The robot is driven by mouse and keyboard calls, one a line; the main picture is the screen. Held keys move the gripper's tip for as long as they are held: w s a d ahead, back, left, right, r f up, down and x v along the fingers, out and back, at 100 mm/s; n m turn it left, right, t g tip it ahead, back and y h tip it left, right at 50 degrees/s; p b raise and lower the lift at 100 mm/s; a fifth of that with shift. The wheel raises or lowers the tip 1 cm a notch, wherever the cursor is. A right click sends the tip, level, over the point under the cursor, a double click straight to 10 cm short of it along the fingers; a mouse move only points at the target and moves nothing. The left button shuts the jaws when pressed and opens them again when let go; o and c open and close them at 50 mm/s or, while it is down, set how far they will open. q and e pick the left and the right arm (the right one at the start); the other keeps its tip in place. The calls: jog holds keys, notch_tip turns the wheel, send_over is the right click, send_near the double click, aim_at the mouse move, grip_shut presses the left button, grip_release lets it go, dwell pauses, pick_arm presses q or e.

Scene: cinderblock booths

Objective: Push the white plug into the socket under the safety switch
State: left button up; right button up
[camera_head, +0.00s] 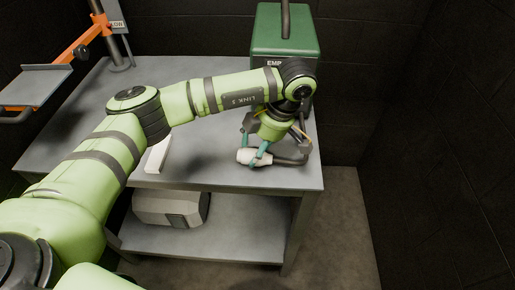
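My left gripper (258,151) reaches over the right front of the grey table, pointing down. Its teal fingertips are closed around a white plug (245,157), which lies roughly sideways at or just above the tabletop. I cannot tell whether the plug touches the table. The wrist and fingers cover part of the plug. I cannot make out a safety switch or its socket in this view. My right gripper is out of view.
A green case marked "EMP" (284,40) stands at the table's back right. A white block (158,154) lies near the front edge of the table (215,176). An orange-framed stand (75,47) is at the left. A grey unit (172,207) sits on the lower shelf. Dark block walls enclose the right.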

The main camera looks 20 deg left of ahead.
pick_arm(q)
jog(key=shift+s+d+f, duration=0.45)
jog(key=shift+f, duration=0.1)
jog(key=shift+c, duration=0.4)
jog(key=shift+r, duration=0.1)
jog(key=shift+w+r+p, duration=0.2)
jog(key=shift+r+p, duration=0.35)
jog(key=shift+r, duration=0.2)
jog(key=shift+r+p, duration=0.35)
jog(key=shift+r, duration=0.45)
jog(key=shift+w+a+r+p, duration=0.15)
jog(key=shift+r+p, duration=0.3)
jog(key=shift+r, duration=0.55)
